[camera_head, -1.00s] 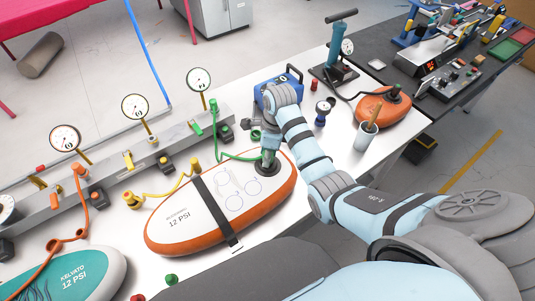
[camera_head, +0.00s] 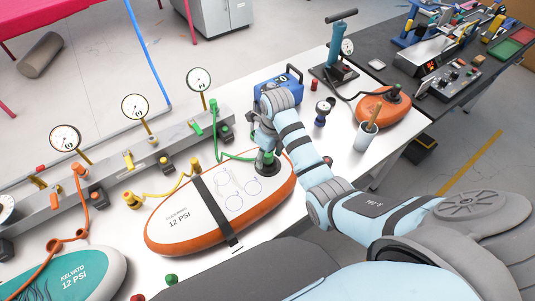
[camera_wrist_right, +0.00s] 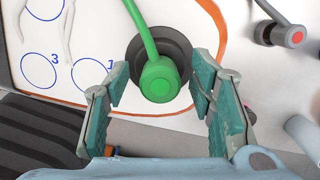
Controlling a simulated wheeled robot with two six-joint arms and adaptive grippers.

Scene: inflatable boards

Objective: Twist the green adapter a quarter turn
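The green adapter (camera_head: 269,158) sits on a dark round valve at the right end of the white-and-orange board, with a green hose leading from it. In the right wrist view the green adapter (camera_wrist_right: 159,80) lies between the two fingers, with a gap on each side. My right gripper (camera_wrist_right: 160,88) is open around it, its teal pads apart from it. In the head view my right gripper (camera_head: 265,146) is just above the adapter, its fingertips partly hidden. My left gripper is not in view.
The white-and-orange board (camera_head: 180,222) lies under a black strap (camera_head: 215,208). A manifold rail (camera_head: 125,165) with gauges and coloured hoses runs behind it. A blue case (camera_head: 272,90) stands behind my right wrist. A cup (camera_head: 365,135) and a small orange board (camera_head: 383,107) are at the right.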

